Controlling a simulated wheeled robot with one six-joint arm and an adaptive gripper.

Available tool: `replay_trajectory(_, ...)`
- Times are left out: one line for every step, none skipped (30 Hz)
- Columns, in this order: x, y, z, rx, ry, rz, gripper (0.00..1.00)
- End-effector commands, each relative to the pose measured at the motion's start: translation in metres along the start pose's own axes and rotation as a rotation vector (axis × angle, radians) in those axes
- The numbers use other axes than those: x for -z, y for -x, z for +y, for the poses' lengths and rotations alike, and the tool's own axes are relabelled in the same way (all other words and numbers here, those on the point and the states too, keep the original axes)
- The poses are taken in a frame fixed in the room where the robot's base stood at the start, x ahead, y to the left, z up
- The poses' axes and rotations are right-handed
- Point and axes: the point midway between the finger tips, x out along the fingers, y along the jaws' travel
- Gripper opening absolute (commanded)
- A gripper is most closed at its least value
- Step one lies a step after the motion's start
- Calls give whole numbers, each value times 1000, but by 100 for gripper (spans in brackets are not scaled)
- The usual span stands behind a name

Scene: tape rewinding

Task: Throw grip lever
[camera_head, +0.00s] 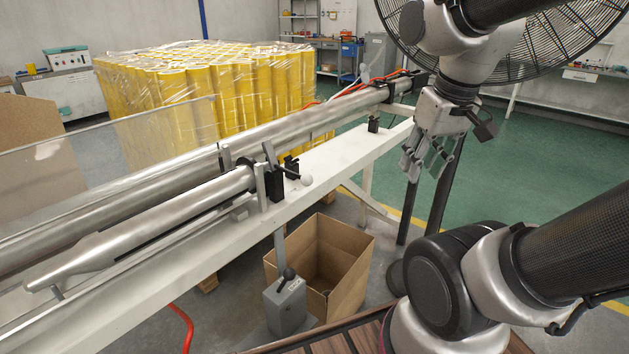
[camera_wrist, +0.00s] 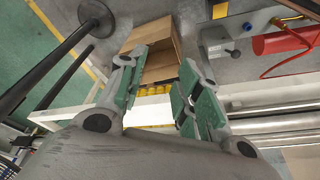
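A second lever with a dark ball knob (camera_head: 289,273) is at the grey box (camera_head: 285,306) beside the beam; this box also shows in the wrist view (camera_wrist: 216,42). I cannot tell which one is the grip lever. My gripper (camera_head: 424,164) hangs right of the beam, apart from both levers. In the wrist view its two green-padded fingers (camera_wrist: 160,75) are spread, with nothing between them.
The white beam (camera_head: 345,152) carries a long metal tube (camera_head: 290,126). An open cardboard box (camera_head: 345,265) stands on the floor beside it. Wrapped yellow rolls (camera_head: 215,85) stand behind. A large fan (camera_head: 540,55) is at the upper right. A red cylinder (camera_wrist: 282,42) lies near the grey box.

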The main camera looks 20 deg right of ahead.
Motion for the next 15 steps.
replay_trajectory(5, -8, 4, -3, -19, -43, 19)
replay_trajectory(8, -12, 5, 0, -33, -67, 13)
replay_trajectory(14, -18, 6, 6, -53, -98, 6)
replay_trajectory(19, -22, 7, 12, -70, -122, 1)
replay_trajectory(23, -27, 7, 20, -88, -146, 0)
replay_trajectory(29, -34, 7, 33, -115, -179, 0)
replay_trajectory(33, -39, 7, 43, -137, -203, 0)
replay_trajectory(38, -44, 7, 55, -159, -226, 0)
replay_trajectory(45, -51, 6, 71, -192, -258, 0)
replay_trajectory(49, -56, 6, 83, -217, -282, 0)
replay_trajectory(54, -62, 5, 98, -243, -306, 0)
replay_trajectory(61, -70, 4, 117, -280, -337, 0)
replay_trajectory(65, -76, 3, 132, -309, -361, 0)
replay_trajectory(70, -83, 2, 148, -339, -385, 0)
replay_trajectory(77, -92, 0, 170, -380, -417, 0)
